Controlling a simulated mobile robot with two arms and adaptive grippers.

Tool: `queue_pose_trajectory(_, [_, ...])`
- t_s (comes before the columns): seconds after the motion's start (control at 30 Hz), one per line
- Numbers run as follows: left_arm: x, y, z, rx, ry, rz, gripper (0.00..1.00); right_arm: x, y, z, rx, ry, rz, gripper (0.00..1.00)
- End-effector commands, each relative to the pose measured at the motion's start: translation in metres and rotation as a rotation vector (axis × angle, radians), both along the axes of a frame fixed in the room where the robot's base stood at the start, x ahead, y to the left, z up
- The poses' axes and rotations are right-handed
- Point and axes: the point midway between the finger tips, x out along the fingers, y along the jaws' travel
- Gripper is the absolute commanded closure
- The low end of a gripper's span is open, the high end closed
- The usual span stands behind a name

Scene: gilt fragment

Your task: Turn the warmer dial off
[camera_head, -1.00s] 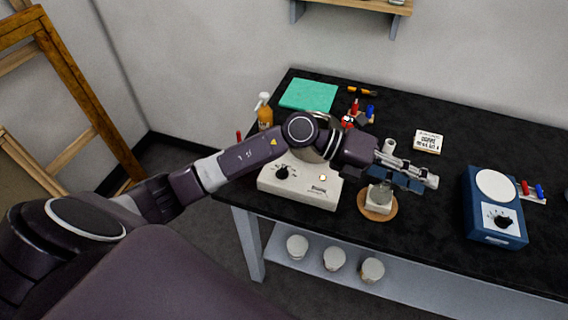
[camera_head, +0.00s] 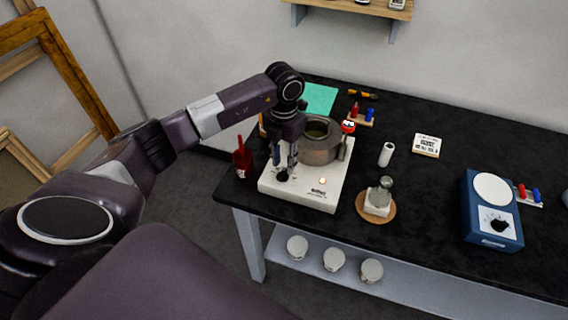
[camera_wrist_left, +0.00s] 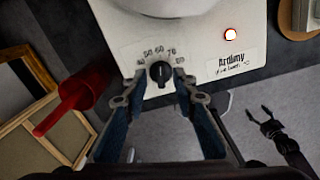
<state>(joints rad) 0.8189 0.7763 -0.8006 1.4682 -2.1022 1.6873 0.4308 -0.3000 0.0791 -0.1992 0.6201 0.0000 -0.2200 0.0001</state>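The white warmer (camera_head: 325,193) sits at the table's front left, a metal pot (camera_head: 320,148) on top. My left gripper (camera_head: 286,163) points down above the dial. In the left wrist view my left gripper (camera_wrist_left: 158,92) is open, one finger on each side of the dial, with no clear contact. My right gripper (camera_wrist_left: 256,113) shows at the lower right of that view, fingers apart and empty.

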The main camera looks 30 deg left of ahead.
Motion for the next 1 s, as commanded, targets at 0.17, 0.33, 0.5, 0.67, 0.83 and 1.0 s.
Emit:
queue_pose_trajectory(0.17, [0.0, -0.001, -0.02, -0.002, 0.002, 0.001, 0.74, 0.0, 0.001, 0.009, 0.001, 0.0, 0.0, 0.32])
queue_pose_trajectory(0.33, [0.0, -0.001, -0.027, -0.002, 0.0, -0.001, 0.74, 0.0, 0.001, 0.01, 0.001, 0.0, 0.0, 0.32])
queue_pose_trajectory(0.5, [0.0, -0.001, -0.028, -0.002, -0.001, -0.001, 0.74, 0.0, 0.001, 0.009, 0.001, 0.0, 0.001, 0.32])
queue_pose_trajectory(0.67, [0.0, -0.001, -0.027, -0.002, -0.001, -0.001, 0.89, 0.0, 0.001, 0.009, 0.001, 0.0, 0.001, 0.32])
queue_pose_trajectory(0.83, [0.0, -0.001, -0.027, -0.002, -0.001, -0.001, 1.0, 0.0, 0.001, 0.009, 0.001, 0.0, 0.001, 0.32])
queue_pose_trajectory(1.0, [0.0, -0.001, -0.027, -0.002, -0.001, 0.001, 1.0, 0.0, 0.001, 0.009, 0.001, 0.0, 0.001, 0.32])
